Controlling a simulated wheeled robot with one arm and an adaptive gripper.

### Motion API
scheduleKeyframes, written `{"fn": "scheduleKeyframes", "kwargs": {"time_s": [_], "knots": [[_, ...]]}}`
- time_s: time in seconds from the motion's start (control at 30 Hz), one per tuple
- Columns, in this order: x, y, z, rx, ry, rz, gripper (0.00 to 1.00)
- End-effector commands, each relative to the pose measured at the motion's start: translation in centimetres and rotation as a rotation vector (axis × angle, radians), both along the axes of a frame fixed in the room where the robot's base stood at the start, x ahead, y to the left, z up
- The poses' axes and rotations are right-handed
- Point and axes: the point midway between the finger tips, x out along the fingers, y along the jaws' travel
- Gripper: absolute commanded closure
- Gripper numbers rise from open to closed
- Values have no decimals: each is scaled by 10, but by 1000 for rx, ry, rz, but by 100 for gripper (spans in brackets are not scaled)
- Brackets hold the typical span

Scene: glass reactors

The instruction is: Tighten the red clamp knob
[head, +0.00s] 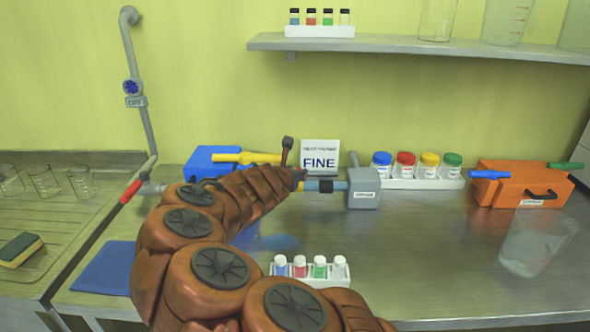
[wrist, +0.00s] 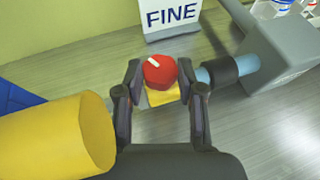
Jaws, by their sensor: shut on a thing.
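The red clamp knob (wrist: 160,71) shows in the wrist view, with a white mark on its top. It sits above a small yellow part (wrist: 163,95). My gripper (wrist: 160,80) has one finger on each side of the knob and is shut on it. In the head view my gripper (head: 297,178) is at the far side of the counter, in front of the FINE sign, and the knob is hidden behind my arm.
A grey block (head: 363,188) with a blue rod (wrist: 228,71) stands right of my gripper. A yellow cylinder (wrist: 60,138) is close on the left. The FINE sign (head: 320,157) stands behind. A white rack (head: 318,281) with small bottles stands in front.

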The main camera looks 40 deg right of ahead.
Motion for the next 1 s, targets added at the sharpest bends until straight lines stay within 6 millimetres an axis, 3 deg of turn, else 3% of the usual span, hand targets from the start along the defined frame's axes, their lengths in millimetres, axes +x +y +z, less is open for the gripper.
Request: {"fn": "scheduleKeyframes", "kwargs": {"time_s": [0.37,0.4,0.6,1.0], "knots": [[0,0,0,0,0,-1,97],[0,0,0,0,0,-1,59],[0,0,0,0,0,-1,38],[-1,2,1,-1,0,-1,37]]}}
